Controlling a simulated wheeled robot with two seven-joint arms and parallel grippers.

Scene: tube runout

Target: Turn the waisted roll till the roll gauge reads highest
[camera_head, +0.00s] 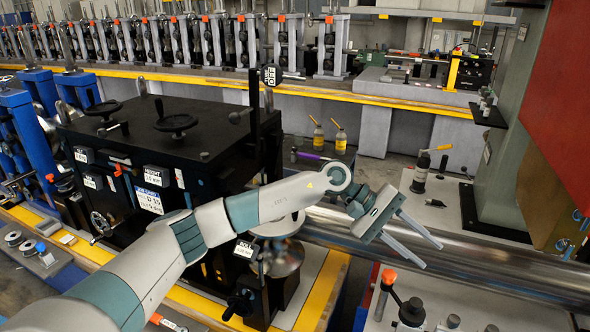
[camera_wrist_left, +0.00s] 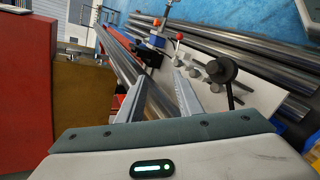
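A shiny metal roll (camera_head: 283,258), which looks like the waisted roll, sits at the end of the black machine, partly hidden behind my left arm. A small white plate (camera_head: 246,250) reading "ROLL" is beside it; its other text is too small to read, and I cannot tell if it is the roll gauge. A black knob (camera_head: 238,304) is below it. My left gripper (camera_head: 431,255) is open and empty, to the right of the roll and above the steel tube (camera_head: 480,268). Its two spread fingers also show in the left wrist view (camera_wrist_left: 156,92). My right gripper is out of view.
The black machine (camera_head: 160,125) carries handwheels and labels on the left. A lever with a red ball (camera_head: 388,277) stands in front of the tube. A grey-green upright with a red panel (camera_head: 555,110) stands at right.

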